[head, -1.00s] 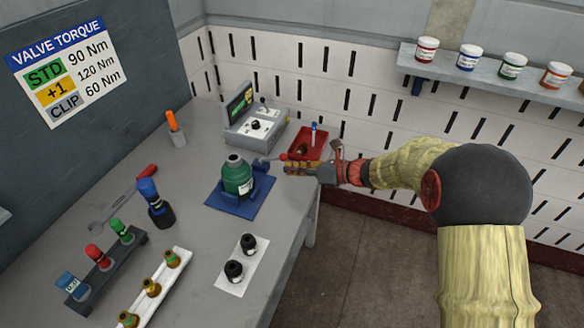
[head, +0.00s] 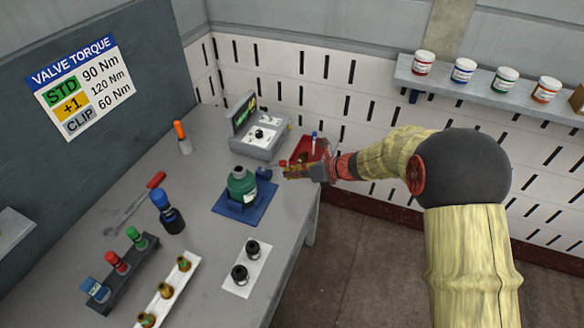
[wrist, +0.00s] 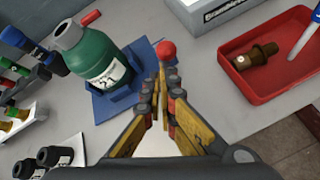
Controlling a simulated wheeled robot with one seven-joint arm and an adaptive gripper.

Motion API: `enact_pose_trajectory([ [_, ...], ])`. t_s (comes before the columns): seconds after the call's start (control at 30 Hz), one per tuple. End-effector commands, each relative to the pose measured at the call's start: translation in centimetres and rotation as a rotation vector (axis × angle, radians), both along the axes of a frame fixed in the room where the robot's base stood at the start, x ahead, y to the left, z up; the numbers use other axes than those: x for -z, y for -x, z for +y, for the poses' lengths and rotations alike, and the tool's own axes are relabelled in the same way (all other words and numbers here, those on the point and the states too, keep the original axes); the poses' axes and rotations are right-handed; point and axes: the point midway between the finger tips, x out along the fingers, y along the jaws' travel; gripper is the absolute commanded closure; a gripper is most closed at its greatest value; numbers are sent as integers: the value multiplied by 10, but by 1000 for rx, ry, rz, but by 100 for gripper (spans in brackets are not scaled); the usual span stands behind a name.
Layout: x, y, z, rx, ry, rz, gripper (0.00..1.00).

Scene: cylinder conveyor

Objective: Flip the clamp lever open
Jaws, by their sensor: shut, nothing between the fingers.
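A green cylinder (head: 242,187) with a grey neck sits in a blue clamp base (head: 231,210) on the bench; the cylinder also shows in the wrist view (wrist: 98,58). The clamp lever ends in a red ball knob (wrist: 166,49), just beyond my fingertips in the wrist view and small in the head view (head: 283,163). My gripper (wrist: 161,80) is shut and empty, to the right of the clamp (head: 287,172). Its fingers hide part of the lever, and I cannot tell whether they touch the knob.
A red tray (wrist: 262,88) holding a brown fitting (wrist: 254,56) and a pen lies right of my gripper. A grey control box (head: 261,136) stands behind the clamp. Two black caps (head: 240,272) and a valve rack are nearer. The bench's right edge is close.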

Motion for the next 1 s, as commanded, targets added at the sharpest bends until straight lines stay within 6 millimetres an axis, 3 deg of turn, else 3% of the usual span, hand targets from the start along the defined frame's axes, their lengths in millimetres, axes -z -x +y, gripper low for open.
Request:
enact_pose_trajectory([
  [0.03, -13, 0, 3, -3, 21, 6, 100],
  [0.1, -17, -1, 5, -3, 52, 19, 100],
  [0.77, -45, -10, 27, -3, 348, 124, 100],
  [1.0, -52, -13, 37, 0, 354, 129, 100],
])
